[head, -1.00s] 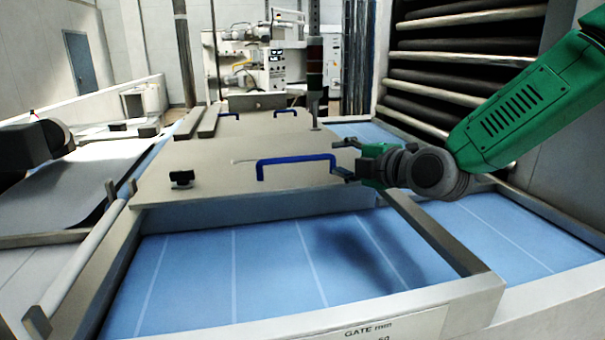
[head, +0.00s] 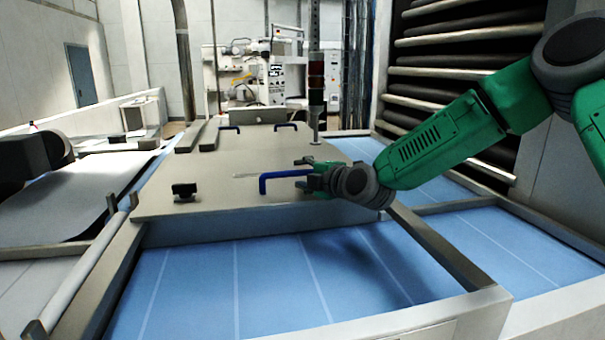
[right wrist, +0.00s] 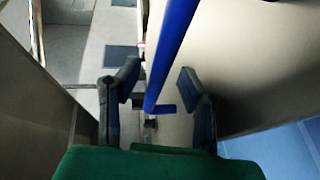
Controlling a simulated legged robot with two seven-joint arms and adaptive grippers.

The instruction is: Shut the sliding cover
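The sliding cover (head: 225,192) is a flat beige panel. In front of its front edge, a blue belt surface (head: 265,275) lies uncovered between the side rails. A blue bar handle (head: 264,186) stands on the cover, and its bar also shows in the right wrist view (right wrist: 172,45). My right gripper (head: 302,174) is at the right end of this handle. In the right wrist view the right gripper (right wrist: 157,76) is open, with the bar showing between its spread fingers; contact is not visible. My left gripper is out of view; only a dark part of my left arm shows.
A small black knob (head: 184,191) stands on the cover's left side. Side rails (head: 430,240) flank the opening. A signal post (head: 316,85) rises behind the cover, and a stack of dark rollers (head: 450,70) stands at the right.

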